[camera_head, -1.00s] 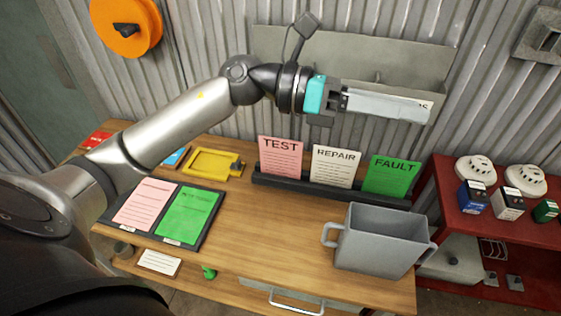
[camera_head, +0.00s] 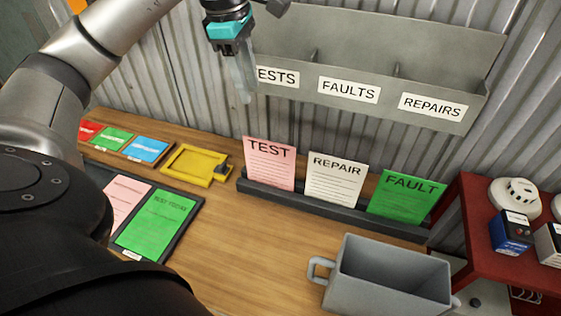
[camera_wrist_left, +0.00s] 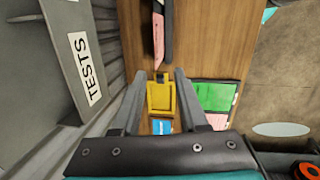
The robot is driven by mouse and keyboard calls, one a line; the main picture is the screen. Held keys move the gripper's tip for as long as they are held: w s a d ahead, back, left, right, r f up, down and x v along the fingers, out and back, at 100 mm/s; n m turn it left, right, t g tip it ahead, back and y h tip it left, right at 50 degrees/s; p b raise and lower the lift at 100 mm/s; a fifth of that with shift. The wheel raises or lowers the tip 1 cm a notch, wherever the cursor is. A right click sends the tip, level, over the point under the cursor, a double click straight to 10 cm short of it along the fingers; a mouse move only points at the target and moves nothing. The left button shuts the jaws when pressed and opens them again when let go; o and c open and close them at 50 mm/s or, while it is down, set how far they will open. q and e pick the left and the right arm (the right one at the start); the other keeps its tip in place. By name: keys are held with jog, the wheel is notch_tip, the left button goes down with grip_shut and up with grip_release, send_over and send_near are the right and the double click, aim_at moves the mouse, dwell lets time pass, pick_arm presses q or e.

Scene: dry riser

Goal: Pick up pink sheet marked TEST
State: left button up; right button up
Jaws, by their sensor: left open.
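The pink sheet marked TEST (camera_head: 269,163) stands upright in a dark rack (camera_head: 330,208) on the wooden bench, left of a white REPAIR sheet (camera_head: 335,180) and a green FAULT sheet (camera_head: 405,197). My left gripper (camera_head: 244,90) points downward above and a little left of the TEST sheet, apart from it. In the left wrist view its two fingers (camera_wrist_left: 158,100) are spread with nothing between them. There, the pink sheet (camera_wrist_left: 158,35) shows as a narrow strip beyond the fingers, near the top. My right gripper is not in view.
A grey wall pocket (camera_head: 380,55) labelled TESTS, FAULTS and REPAIRS hangs close beside my left gripper. A grey bin (camera_head: 385,280) stands in front of the rack. A yellow frame (camera_head: 195,165) and a dark board (camera_head: 165,220) with pink and green sheets lie to the left.

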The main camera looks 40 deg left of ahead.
pick_arm(q)
jog(key=w+f+b, duration=0.1)
jog(key=w+f, duration=0.3)
jog(key=f, duration=1.2)
jog(key=shift+d, duration=0.35)
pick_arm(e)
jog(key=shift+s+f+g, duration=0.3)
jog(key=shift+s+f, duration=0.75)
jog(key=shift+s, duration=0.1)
pick_arm(q)
grip_shut()
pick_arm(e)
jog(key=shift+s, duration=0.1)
